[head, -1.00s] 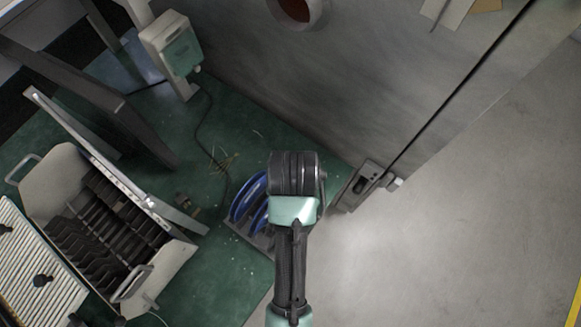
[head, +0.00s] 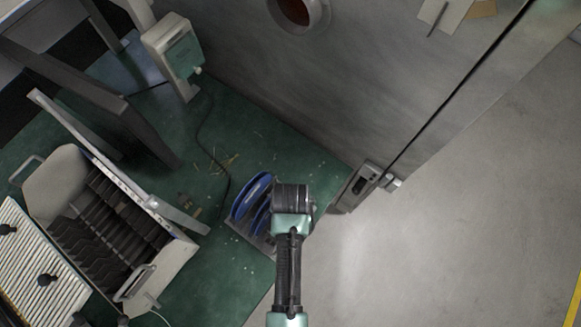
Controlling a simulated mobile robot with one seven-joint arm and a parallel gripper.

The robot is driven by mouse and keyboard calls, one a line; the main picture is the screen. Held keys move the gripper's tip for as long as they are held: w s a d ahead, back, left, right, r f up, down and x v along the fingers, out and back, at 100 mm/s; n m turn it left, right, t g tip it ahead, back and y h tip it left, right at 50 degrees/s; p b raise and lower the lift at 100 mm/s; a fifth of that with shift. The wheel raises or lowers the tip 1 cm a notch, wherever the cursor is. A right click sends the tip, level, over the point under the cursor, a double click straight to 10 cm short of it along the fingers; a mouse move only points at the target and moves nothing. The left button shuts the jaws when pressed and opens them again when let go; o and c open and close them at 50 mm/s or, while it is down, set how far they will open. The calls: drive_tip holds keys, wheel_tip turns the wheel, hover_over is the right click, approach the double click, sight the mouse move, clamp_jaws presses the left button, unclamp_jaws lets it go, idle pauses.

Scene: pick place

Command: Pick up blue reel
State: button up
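The blue reel (head: 250,196) stands on edge on the green surface, in or against a low grey holder, just left of my arm's end. More blue shows beside it, partly behind my arm, and I cannot tell whether that is the same reel or another. The dark, rounded end of my arm (head: 292,197) hangs over the right side of the reel. My gripper's fingers are hidden beneath the arm, so its opening and any contact with the reel do not show.
A grey-white slotted rack (head: 163,271) stands on the green surface at left. A black cable (head: 199,138) runs from a white-green box (head: 180,52). A large grey metal panel (head: 350,90) with a latch (head: 361,184) rises behind. The grey floor at right is clear.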

drive_tip(key=shift+f, duration=0.1)
clamp_jaws()
idle(0.5)
